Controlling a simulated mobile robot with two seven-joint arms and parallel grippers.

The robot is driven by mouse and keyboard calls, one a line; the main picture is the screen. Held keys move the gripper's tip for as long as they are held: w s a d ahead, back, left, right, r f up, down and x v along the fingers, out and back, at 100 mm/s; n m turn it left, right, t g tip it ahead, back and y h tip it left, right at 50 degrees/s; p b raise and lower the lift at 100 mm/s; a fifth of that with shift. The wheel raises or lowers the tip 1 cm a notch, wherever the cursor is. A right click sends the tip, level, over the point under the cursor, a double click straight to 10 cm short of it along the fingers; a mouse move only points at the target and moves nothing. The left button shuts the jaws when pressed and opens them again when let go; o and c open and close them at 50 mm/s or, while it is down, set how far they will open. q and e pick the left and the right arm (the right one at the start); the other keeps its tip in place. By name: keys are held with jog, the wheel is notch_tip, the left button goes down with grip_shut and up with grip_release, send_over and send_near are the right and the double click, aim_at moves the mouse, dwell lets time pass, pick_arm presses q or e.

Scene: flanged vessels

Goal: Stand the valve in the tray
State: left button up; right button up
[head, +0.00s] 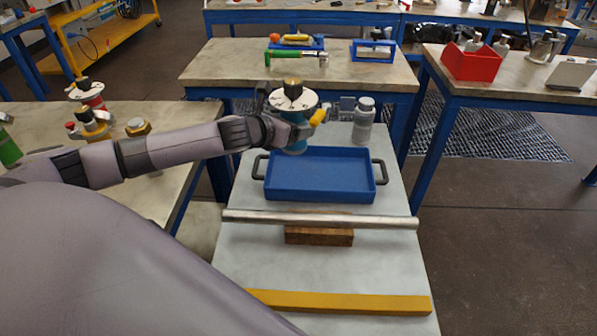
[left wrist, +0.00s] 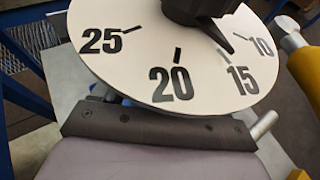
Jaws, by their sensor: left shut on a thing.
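The valve (head: 296,100) has a white numbered dial, a black knob on top, a yellow part at its right and a blue lower body. It looks roughly upright, at the back edge of the blue tray (head: 320,193). My left gripper (head: 283,128) is shut on the valve below the dial. In the left wrist view the dial (left wrist: 130,62) fills the upper part and hides the grip. The tray is empty. My right gripper is not in view.
A grey bottle (head: 364,120) stands behind the tray at right. In front, a metal bar (head: 330,219) lies across a wooden block (head: 319,236), then a yellow strip (head: 340,302). Another dialled valve (head: 86,95) and a brass-topped item (head: 138,127) stand on the left table.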

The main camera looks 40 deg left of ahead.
pick_arm(q)
notch_tip(320, 180, down, 13)
jog(key=shift+w+f+b, duration=0.1)
jog(key=shift+f+b, duration=0.05)
jog(key=shift+b, duration=0.9)
jog(key=shift+f, duration=0.1)
jog(key=o, duration=1.7)
jog(key=shift+f, duration=0.15)
jog(key=shift+c, duration=0.2)
jog(key=p+v, duration=0.1)
jog(key=v, duration=1.1)
